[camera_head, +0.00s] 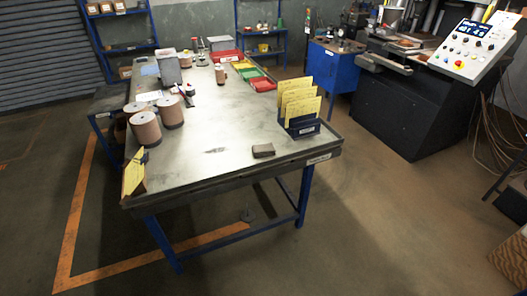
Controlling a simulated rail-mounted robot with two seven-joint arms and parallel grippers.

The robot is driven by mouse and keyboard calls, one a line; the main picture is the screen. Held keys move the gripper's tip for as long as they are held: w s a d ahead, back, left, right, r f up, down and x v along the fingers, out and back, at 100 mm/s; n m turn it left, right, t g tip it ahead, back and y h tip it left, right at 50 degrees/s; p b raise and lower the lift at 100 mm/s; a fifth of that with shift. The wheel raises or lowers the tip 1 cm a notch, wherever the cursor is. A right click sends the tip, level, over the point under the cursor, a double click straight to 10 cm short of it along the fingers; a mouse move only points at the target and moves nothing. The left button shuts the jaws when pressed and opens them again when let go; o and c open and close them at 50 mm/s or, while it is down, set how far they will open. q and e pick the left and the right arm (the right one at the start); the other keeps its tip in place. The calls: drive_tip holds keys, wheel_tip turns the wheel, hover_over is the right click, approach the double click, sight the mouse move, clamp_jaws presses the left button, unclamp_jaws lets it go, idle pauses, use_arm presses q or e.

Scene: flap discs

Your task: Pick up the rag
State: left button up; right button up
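No item shows clearly as a rag. A small dark grey-brown pad (263,150) lies flat near the front edge of the metal-topped workbench (215,140); it may be a folded rag or a block, and I cannot tell which. A pale blue flat patch (149,70) at the bench's far left may be cloth, but it is too small to tell. Neither of my grippers is in view.
Brown cylinders with pale tops (145,128) stand at the bench's left. A dark rack with yellow cards (301,110) stands at its right edge. Red (263,85), green and yellow trays lie farther back. A black machine (415,100) stands at right. The bench's middle is mostly clear.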

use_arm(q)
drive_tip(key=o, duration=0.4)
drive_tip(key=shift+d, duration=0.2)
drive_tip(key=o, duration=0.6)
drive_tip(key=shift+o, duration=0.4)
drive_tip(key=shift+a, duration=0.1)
